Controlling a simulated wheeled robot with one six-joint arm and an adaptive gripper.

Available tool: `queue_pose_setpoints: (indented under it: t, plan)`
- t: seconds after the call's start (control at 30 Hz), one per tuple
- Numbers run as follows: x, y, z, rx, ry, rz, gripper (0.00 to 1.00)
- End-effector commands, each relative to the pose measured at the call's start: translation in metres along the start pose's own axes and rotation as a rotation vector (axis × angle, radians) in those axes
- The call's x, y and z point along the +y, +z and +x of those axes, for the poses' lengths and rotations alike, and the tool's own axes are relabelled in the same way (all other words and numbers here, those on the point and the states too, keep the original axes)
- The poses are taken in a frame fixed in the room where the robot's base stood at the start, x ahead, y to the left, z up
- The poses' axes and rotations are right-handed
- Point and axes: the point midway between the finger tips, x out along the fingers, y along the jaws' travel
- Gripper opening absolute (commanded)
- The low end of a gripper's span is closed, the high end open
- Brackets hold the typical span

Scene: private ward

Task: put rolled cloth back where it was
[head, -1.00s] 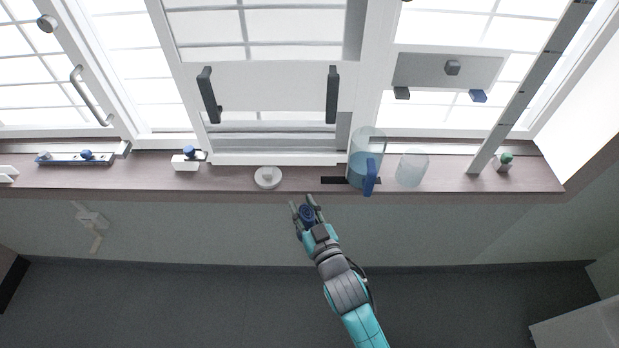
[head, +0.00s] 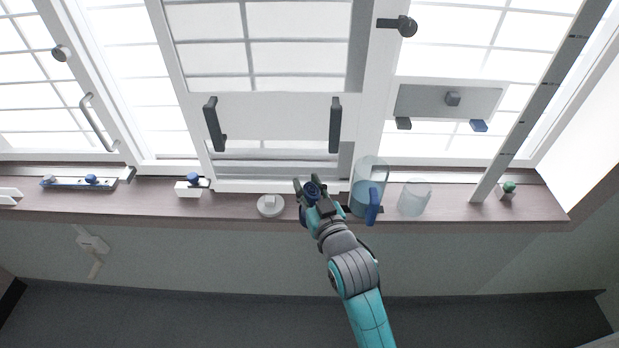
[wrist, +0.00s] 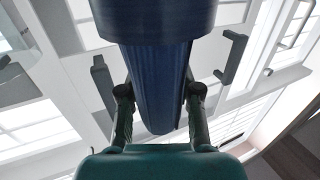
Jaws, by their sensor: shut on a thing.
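The rolled cloth (wrist: 155,85) is a dark blue roll. In the wrist view it fills the middle, held lengthwise between the fingers. In the head view its round end (head: 312,190) shows between the fingertips. My gripper (head: 309,187) is shut on it. In the head view the gripper overlaps the window sill (head: 235,207), between a white round base and a jug. I cannot tell how high above the sill it is. A dark flat strip on the sill is mostly hidden behind my gripper.
The jug (head: 365,193) with a blue handle stands close right of my gripper, with a clear tumbler (head: 413,199) beyond it. The white round base (head: 270,206) is close on the left. Window handles (head: 335,125) jut out above. The sill further left has bare stretches.

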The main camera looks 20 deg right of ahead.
Motion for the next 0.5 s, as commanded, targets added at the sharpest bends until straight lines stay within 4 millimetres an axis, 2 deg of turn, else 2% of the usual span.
queue_pose_setpoints:
  t: [0.03, 0.2, 0.47, 0.5]
  plan:
    - [0.006, -0.002, 0.012, 0.003, 0.003, 0.001, 0.00]
    - [0.020, -0.002, 0.046, 0.002, 0.002, 0.000, 0.00]
    - [0.037, -0.002, 0.087, 0.001, 0.002, -0.001, 0.00]
    - [0.036, 0.004, 0.088, -0.003, 0.000, 0.000, 0.00]
